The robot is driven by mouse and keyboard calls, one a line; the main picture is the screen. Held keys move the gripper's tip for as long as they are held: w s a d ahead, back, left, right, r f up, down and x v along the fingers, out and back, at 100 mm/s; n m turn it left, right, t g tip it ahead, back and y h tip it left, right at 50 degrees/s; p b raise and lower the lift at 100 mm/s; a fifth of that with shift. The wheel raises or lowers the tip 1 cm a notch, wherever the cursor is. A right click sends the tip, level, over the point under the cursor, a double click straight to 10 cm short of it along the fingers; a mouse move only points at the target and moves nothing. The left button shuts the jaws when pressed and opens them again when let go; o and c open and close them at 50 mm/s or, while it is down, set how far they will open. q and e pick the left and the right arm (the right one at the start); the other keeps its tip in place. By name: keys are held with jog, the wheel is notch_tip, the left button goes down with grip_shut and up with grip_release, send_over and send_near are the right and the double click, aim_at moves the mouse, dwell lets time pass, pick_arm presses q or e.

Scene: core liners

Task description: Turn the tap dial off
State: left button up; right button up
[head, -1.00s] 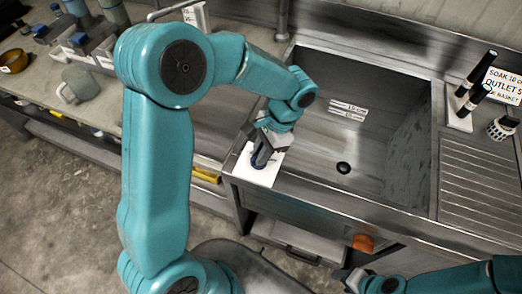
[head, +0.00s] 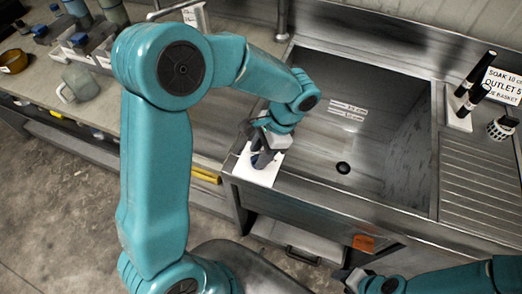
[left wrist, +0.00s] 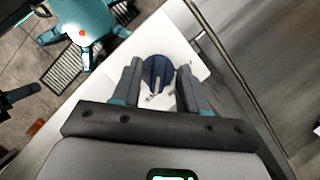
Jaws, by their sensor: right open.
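The tap dial (left wrist: 158,70) is a dark blue round knob with a pale raised bar, on a white plate (left wrist: 188,40) that carries small print too blurred to read. In the head view, the white plate (head: 258,177) sits at the sink's near left corner, with the dial mostly hidden by my gripper. My left gripper (left wrist: 159,72) is open, with one finger on each side of the dial; I cannot tell whether they touch it. It points down over the plate in the head view (head: 262,158). My right gripper (head: 352,280) is open and low at the bottom, away from the dial.
The steel sink (head: 385,135) has depth marks on its back wall and a dark round drain. A black-handled holder (head: 460,118), a small basket (head: 502,128) and a sign (head: 503,86) stand at the right. A bench (head: 100,110) with a jug and boxes is at the left.

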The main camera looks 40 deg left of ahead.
pick_arm(q)
jog(key=shift+w+d+r, duration=0.15)
jog(key=shift+w+r, duration=0.05)
jog(key=shift+r, duration=0.05)
jog(key=v, duration=1.5)
jog(key=shift+r, duration=0.3)
